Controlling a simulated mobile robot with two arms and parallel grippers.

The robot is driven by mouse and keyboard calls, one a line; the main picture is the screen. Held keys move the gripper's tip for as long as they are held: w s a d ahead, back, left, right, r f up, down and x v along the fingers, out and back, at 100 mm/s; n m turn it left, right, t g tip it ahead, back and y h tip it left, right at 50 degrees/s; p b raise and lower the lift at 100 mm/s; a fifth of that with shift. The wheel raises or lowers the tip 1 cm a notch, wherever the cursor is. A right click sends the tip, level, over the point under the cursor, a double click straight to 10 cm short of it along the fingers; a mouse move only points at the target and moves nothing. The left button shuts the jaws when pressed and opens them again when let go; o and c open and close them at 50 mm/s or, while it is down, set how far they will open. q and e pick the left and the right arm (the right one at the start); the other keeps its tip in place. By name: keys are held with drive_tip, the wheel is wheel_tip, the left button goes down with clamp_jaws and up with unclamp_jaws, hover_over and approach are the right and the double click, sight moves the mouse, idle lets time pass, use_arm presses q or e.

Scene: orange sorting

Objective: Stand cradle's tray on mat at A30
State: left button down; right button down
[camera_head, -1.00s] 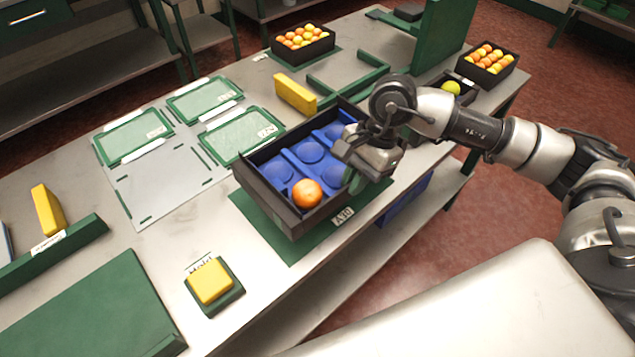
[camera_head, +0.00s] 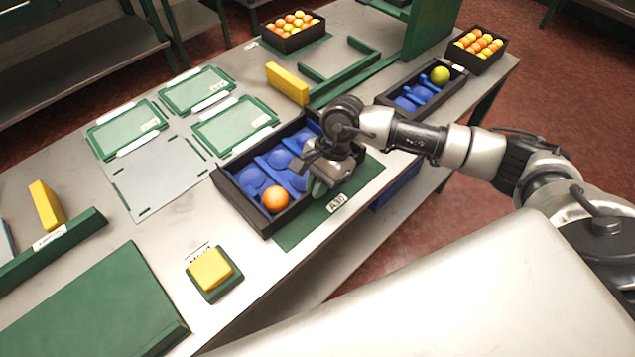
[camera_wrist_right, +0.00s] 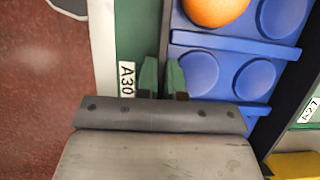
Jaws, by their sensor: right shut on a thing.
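A black tray (camera_head: 231,194) with a blue dimpled insert holds one orange (camera_head: 275,199) in its near corner. It lies over the left part of the green mat (camera_head: 300,234) and reaches past the mat's left side. The mat's A30 label (camera_head: 337,203) is uncovered. My right gripper (camera_head: 318,180) is shut on the tray's right wall. In the right wrist view its green fingertips (camera_wrist_right: 162,78) are at that wall, beside the blue insert (camera_wrist_right: 235,40). I cannot tell whether the tray touches the mat. My left gripper is out of view.
Green-framed panels (camera_head: 235,125) lie left of the tray. A yellow button block (camera_head: 210,268) is in front. A yellow block (camera_head: 287,83) and a green frame (camera_head: 345,75) stand behind. Another blue-lined tray (camera_head: 400,105) holds a green ball. Fruit crates (camera_head: 292,45) stand farther back.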

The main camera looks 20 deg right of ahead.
drive_tip(key=shift+f, duration=0.15)
drive_tip(key=c, duration=1.3)
unclamp_jaws()
drive_tip(key=shift+o, duration=0.2)
